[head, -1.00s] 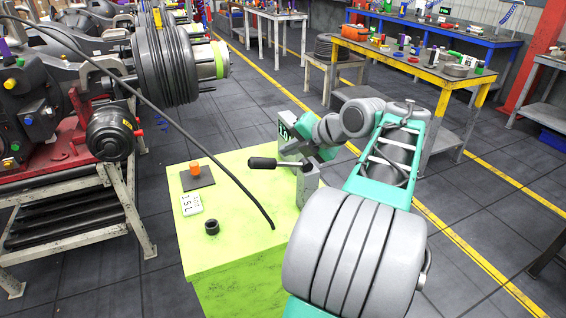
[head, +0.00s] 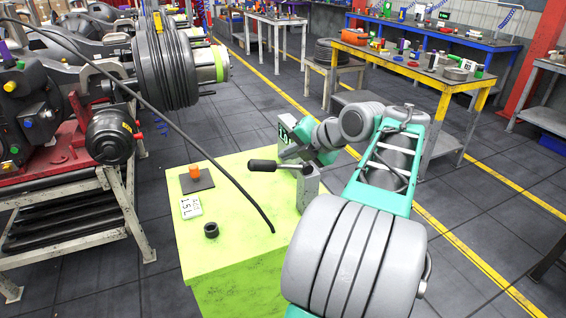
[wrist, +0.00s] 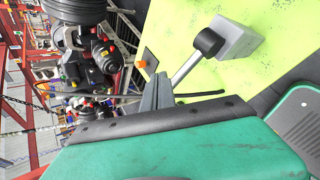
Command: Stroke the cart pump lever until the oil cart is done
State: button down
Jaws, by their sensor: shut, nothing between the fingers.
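The lime-green oil cart (head: 225,245) stands low in the middle of the head view. Its pump block (head: 308,186) is at the cart's right edge and also shows in the wrist view (wrist: 240,40). The pump lever (head: 265,165) has a black grip pointing left, nearly level, in the head view. In the wrist view the lever's grey rod (wrist: 184,70) runs from a black pivot down to my fingers, which hide its outer end. My gripper (wrist: 156,93) is shut and empty, right beside the lever; contact cannot be told. In the head view it (head: 292,153) is just behind the lever.
An axle assembly on a stand (head: 110,135) is at left.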

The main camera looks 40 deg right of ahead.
aim_at(282, 167)
jog(key=shift+w+a+f+b, duration=0.1)
jog(key=shift+a+f+b, duration=0.1)
jog(key=shift+f+b, duration=0.6)
jog(key=shift+a+f+b, duration=0.2)
jog(key=shift+f+b, duration=0.25)
jog(key=shift+b, duration=0.5)
jog(key=shift+w+a+f+b, duration=0.1)
jog(key=shift+a+f+b, duration=0.1)
jog(key=shift+f+b, duration=0.6)
dwell(1.9)
jog(key=shift+r, duration=0.2)
jog(key=shift+s+d+r+p, duration=0.1)
jog(key=shift+d+r+p, duration=0.2)
jog(key=shift+r+p, duration=0.4)
jog(key=shift+s+d+r+p, duration=0.1)
jog(key=shift+d+r+p, duration=0.25)
jog(key=shift+r, duration=0.6)
jog(key=shift+s+d+r+p, duration=0.1)
jog(key=shift+d+r+p, duration=0.1)
jog(key=shift+r+p, duration=0.55)
jog(key=shift+r, duration=0.1)
jog(key=shift+s+d+r+p, duration=0.1)
jog(key=shift+d+r+p, duration=0.15)
jog(key=shift+r+p, duration=0.45)
jog(key=shift+s+d+r+p, duration=0.1)
jog(key=shift+d+r+p, duration=0.15)
jog(key=shift+r+p, duration=0.45)
jog(key=shift+d+r+p, duration=0.25)
jog(key=shift+r+p, duration=0.15)
jog(key=shift+r, duration=0.5)
